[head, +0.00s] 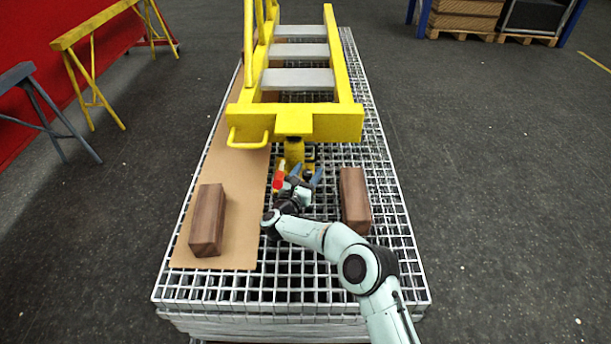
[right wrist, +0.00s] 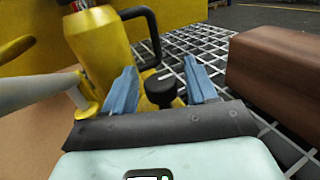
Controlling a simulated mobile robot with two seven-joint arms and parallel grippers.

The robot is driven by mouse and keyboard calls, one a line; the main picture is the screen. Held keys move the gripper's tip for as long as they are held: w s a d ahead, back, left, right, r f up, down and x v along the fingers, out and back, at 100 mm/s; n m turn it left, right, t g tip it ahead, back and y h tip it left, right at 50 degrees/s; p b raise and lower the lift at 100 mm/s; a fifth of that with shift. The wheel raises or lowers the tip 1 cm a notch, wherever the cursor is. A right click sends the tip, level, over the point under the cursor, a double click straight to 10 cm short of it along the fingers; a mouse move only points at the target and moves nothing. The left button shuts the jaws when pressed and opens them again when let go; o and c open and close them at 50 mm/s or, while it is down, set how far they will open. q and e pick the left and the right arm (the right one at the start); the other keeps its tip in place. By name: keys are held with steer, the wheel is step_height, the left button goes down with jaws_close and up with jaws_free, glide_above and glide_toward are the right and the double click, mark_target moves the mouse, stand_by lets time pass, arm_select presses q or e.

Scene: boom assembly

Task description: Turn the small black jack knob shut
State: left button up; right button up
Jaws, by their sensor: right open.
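The yellow jack (head: 294,152) stands on the grating under the yellow boom's near end; its body also fills the upper left of the right wrist view (right wrist: 100,45). The small black knob (right wrist: 161,88) sits low on the jack. My right gripper (head: 306,174) is at the jack's near side. Its two blue fingers are spread, one on each side of the knob in the right wrist view (right wrist: 160,84). I cannot tell whether they touch it. In the head view the knob is hidden or too small to make out. My left gripper is not in view.
A pale lever (right wrist: 35,93) reaches the jack from the left, and a black bent handle (right wrist: 150,30) stands behind the knob. Wooden blocks lie left (head: 208,220) and right (head: 355,200) of my right arm. A brown board (head: 240,240) covers the grating's left side.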

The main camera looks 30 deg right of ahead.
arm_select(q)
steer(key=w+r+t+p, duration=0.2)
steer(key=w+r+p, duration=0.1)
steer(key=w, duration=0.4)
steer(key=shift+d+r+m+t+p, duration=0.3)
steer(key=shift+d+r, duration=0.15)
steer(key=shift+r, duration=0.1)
arm_select(e)
steer(key=v, duration=1.3)
steer(key=shift+s+a, duration=0.15)
